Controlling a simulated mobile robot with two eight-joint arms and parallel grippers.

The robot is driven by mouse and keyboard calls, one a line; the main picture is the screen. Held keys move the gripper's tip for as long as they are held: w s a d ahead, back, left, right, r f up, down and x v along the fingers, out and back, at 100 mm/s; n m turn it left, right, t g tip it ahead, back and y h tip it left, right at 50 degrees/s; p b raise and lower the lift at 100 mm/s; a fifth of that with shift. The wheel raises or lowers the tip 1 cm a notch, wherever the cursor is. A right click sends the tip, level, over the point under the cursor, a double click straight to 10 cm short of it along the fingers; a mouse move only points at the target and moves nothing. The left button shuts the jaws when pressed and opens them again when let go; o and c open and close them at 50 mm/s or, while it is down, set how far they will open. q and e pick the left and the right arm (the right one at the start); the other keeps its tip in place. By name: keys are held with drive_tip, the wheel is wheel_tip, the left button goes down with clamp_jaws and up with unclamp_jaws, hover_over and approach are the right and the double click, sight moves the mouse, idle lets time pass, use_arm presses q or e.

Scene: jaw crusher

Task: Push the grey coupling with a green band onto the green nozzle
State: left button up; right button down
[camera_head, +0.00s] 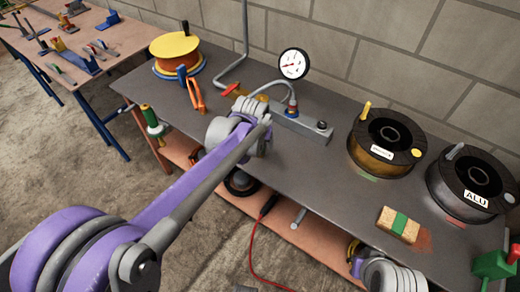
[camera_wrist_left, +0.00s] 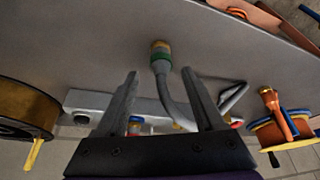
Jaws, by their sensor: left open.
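The grey coupling with a green band (camera_wrist_left: 160,56) shows in the left wrist view on the end of a bent grey hose. It has a tan end. My left gripper (camera_wrist_left: 160,74) is open, with one finger on each side of the coupling and hose; I see gaps and no contact. In the head view my left wrist (camera_head: 258,130) covers the fingers and the coupling. I cannot make out the green nozzle in either view.
A metal block (camera_head: 308,125) with a red and blue fitting stands behind my wrist, near a pressure gauge (camera_head: 294,63). Two wire spools (camera_head: 385,140) (camera_head: 472,180) and a green-banded block (camera_head: 398,225) are to the right. A yellow reel (camera_head: 175,46) stands at back left.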

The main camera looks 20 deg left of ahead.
sight(260, 145)
use_arm(q)
drive_tip(key=x, duration=0.5)
drive_tip(key=shift+b, duration=0.3)
drive_tip(key=shift+c, duration=0.3)
drive_tip(key=shift+s, duration=0.1)
clamp_jaws()
